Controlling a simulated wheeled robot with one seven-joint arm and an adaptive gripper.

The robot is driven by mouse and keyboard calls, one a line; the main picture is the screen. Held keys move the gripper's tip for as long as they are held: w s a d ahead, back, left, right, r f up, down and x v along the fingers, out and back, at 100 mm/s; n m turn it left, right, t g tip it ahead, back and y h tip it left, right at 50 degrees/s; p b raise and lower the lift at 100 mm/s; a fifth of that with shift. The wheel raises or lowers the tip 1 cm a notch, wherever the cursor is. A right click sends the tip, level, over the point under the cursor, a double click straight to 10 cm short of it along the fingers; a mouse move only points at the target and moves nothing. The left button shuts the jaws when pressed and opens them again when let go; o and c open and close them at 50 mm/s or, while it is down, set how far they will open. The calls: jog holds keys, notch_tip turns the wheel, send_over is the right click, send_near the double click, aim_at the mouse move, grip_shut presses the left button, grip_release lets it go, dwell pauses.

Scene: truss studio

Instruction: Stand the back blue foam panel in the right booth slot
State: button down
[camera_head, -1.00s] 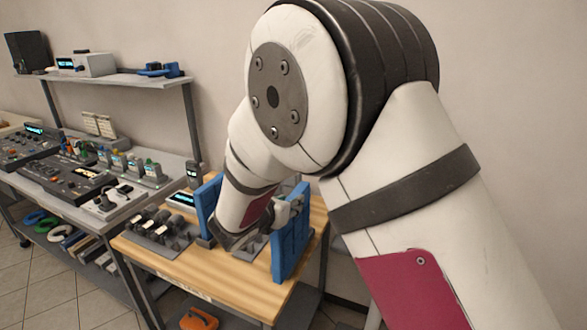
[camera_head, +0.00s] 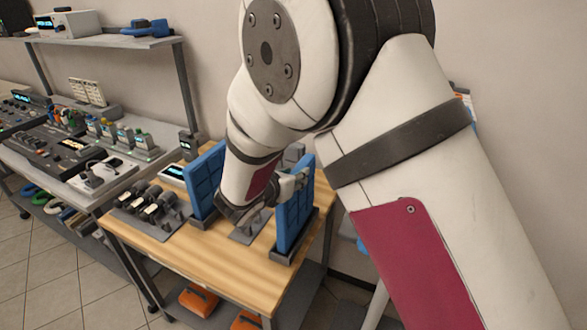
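One blue foam panel (camera_head: 205,178) stands upright at the left of the wooden table, its foot in a dark holder. A second blue panel (camera_head: 294,222) stands upright at the right, its lower edge at a dark slot base (camera_head: 285,257). My gripper (camera_head: 297,183) reaches between the panels from the left and overlaps the upper part of the right panel. My arm hides part of the gripper and the space behind it. I cannot tell whether the fingers are closed on the panel. A grey plate (camera_head: 246,232) lies between the panels.
A dark block with several knobs (camera_head: 148,204) sits on the left of the wooden table (camera_head: 220,258). The table's front strip is clear. A bench with consoles (camera_head: 60,160) and a shelf stand at the left. Orange items (camera_head: 198,300) lie below the table.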

jog(key=shift+f, duration=0.65)
jog(key=shift+f+b, duration=0.65)
jog(key=shift+b, duration=0.25)
dwell(1.3)
jog(key=c, duration=1.4)
grip_release()
jog(key=shift+s, duration=0.1)
jog(key=shift+s+r, duration=0.1)
jog(key=shift+p+v, duration=2.4)
jog(key=shift+v, duration=3)
jog(key=shift+r, duration=0.1)
